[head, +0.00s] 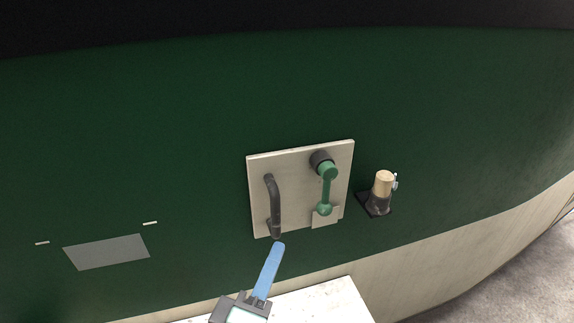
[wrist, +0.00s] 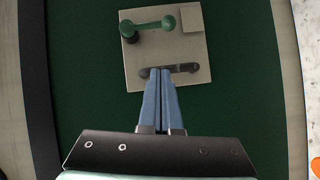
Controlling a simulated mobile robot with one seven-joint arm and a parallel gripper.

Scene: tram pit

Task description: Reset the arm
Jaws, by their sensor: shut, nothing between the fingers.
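My gripper (head: 277,247) is shut and empty. Its two blue fingers are side by side, and they also show in the wrist view (wrist: 160,72). The fingertips are by the lower end of a dark bar handle (head: 272,200) on a pale square panel (head: 259,170). In the wrist view the tips overlap the handle (wrist: 185,68); I cannot tell whether they touch it. A green crank lever (head: 326,190) with a round knob hangs down from a dark hub on the same panel. The lever also shows in the wrist view (wrist: 148,26).
The panel is on a curved dark green wall (head: 150,120). A short post with a tan top (head: 384,183) stands right of the panel. A white surface (head: 330,302) lies below. A grey plate (head: 106,251) is at left. An orange thing (wrist: 315,166) is cut off at the wrist view's edge.

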